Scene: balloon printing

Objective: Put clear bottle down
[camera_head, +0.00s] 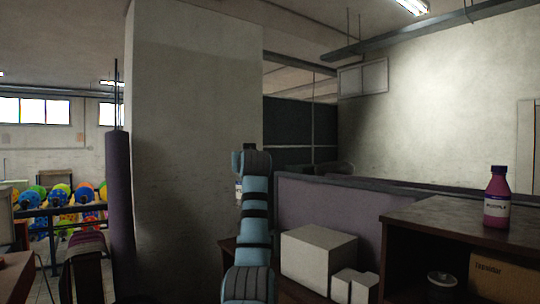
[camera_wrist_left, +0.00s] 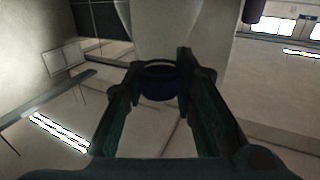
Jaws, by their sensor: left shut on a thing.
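My left gripper (camera_wrist_left: 160,68) is shut on a bottle, whose dark round end (camera_wrist_left: 159,86) shows between the two fingers in the left wrist view. In the head view my light blue left arm rises in the middle and hides most of the gripper and bottle. A thin pale strip of the held bottle (camera_head: 238,190) shows at the arm's left edge. I cannot tell its contents. The bottle is up in the air, in front of a wide grey pillar. My right gripper is not in view.
A dark wooden cabinet (camera_head: 433,216) stands at the right, with a purple bottle (camera_head: 497,198) upright on top. Free room lies left of that bottle. White boxes (camera_head: 318,259) stand low beside the cabinet. A grey pillar (camera_head: 195,150) fills the middle left; colourful balloons (camera_head: 60,194) are far left.

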